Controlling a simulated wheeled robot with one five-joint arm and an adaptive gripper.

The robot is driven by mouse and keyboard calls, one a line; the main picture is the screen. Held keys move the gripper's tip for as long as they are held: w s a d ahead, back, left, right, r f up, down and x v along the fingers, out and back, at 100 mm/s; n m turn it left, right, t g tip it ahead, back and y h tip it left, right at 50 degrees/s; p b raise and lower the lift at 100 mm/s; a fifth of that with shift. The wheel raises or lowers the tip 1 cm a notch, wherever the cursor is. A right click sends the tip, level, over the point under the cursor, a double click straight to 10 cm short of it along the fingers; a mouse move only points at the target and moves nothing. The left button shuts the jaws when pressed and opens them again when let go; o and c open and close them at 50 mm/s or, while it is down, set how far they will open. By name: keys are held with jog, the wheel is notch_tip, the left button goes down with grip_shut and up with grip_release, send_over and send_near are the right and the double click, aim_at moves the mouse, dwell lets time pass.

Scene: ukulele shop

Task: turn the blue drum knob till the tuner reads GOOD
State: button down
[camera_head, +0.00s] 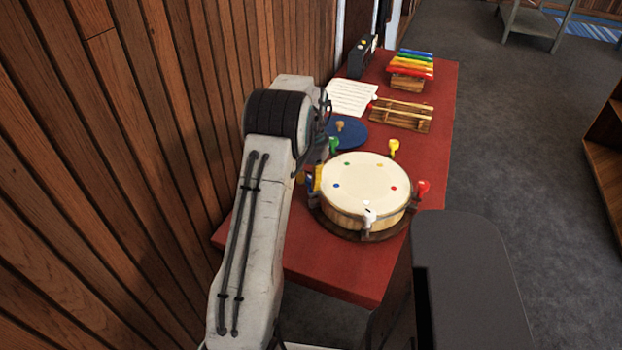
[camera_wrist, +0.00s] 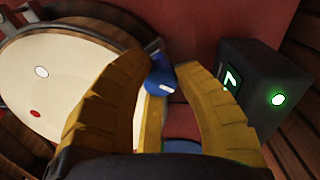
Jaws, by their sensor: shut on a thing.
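The blue drum knob (camera_wrist: 160,80) sits at the drum's edge, between the yellow fingers of my gripper (camera_wrist: 161,70) in the wrist view. The fingers are shut on it; a short white mark shows on the knob. The drum (camera_head: 362,184) has a cream skin with coloured dots, and its skin also shows in the wrist view (camera_wrist: 60,88). In the head view my arm largely hides my gripper and the blue knob. The tuner, a dark box (camera_wrist: 232,100), shows a green mark on its small screen and a lit green round light. I cannot read the word GOOD there.
White (camera_head: 369,214), red (camera_head: 422,188), yellow (camera_head: 393,148) and green (camera_head: 333,145) knobs ring the drum. The red table (camera_head: 437,110) also bears a blue disc (camera_head: 350,134), sheet music (camera_head: 351,97), a wooden rack with sticks (camera_head: 402,115) and a xylophone (camera_head: 411,68). A plank wall (camera_head: 150,100) stands close left.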

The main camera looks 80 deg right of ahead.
aim_at(311, 178)
jog(key=shift+m, duration=0.3)
jog(key=shift+a+f+m, duration=0.1)
jog(key=shift+m, duration=2.4)
jog(key=c, duration=0.9)
grip_release()
notch_tip(311, 178, up, 12)
